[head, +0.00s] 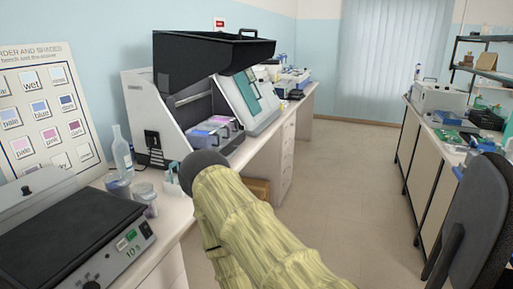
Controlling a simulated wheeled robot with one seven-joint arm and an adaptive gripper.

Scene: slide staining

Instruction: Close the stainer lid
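The stainer (143,103) is a white machine with a dark interior on the left bench. Its black lid (200,62) is raised high above the body, so the stainer stands open. A thin handle (248,31) shows at the lid's upper right edge. My arm, in a yellowish ribbed cover, reaches from the bottom edge up to a dark rounded end just below and in front of the stainer. My gripper's fingers cannot be seen.
A bottle (121,152) and small glassware (146,192) stand left of my arm. A black-topped device (75,232) is at the lower left. A dark chair (478,215) is at the right. The floor (345,170) between the benches is clear.

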